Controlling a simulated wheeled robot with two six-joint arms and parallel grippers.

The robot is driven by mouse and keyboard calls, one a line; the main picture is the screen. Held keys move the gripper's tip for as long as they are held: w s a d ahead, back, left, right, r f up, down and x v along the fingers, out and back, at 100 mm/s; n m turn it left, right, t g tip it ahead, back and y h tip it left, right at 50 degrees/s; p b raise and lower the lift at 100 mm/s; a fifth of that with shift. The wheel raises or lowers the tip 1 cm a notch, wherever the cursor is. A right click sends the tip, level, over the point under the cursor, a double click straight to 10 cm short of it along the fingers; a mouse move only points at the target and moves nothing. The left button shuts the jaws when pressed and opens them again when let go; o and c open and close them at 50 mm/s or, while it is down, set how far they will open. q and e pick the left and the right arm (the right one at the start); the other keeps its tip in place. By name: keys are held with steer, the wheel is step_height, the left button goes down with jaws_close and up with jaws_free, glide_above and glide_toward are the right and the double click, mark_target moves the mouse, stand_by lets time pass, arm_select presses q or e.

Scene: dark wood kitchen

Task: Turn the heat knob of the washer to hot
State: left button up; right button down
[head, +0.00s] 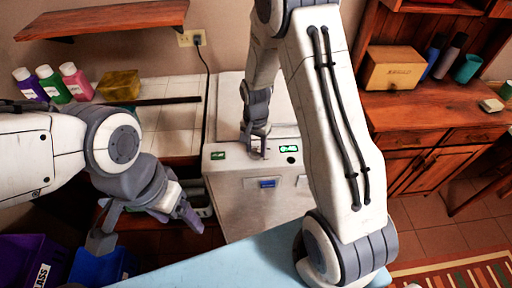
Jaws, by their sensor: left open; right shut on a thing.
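The washer (240,200) is a pale grey box standing in the middle of the head view. Its control strip along the top front edge has green displays (290,148) and a dark round button. My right gripper (257,153) reaches down to this strip and is shut on the heat knob between the displays. The gripper mostly hides the knob, so its setting cannot be read. My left gripper (146,226) is open and empty, low to the left of the washer, with its fingers apart.
A tiled counter (170,120) with several bottles (50,83) and a yellow box (120,85) is at left. Purple and blue bins (100,268) stand below my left gripper. A wooden cabinet (430,115) is at right. A rug (455,272) lies on the floor at lower right.

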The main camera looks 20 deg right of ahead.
mark_target(256, 150)
stand_by(0.5)
steer(key=shift+c, duration=1.8)
jaws_free()
step_height(256, 150, up, 11)
steer(key=b, duration=0.1)
steer(key=shift+f, duration=0.2)
steer(key=s+a+r+n, duration=0.5)
steer(key=s+a+n, duration=0.2)
steer(key=s+a, duration=0.25)
steer(key=s+a+r+n, duration=0.1)
steer(key=s+a+n, duration=0.1)
steer(key=s+n, duration=0.2)
steer(key=s+a+r+n+y, duration=0.1)
steer(key=s+n, duration=0.4)
steer(key=s, duration=0.5)
steer(key=shift+s+a+n, duration=0.25)
steer(key=shift+a+n, duration=0.05)
steer(key=shift+a, duration=0.5)
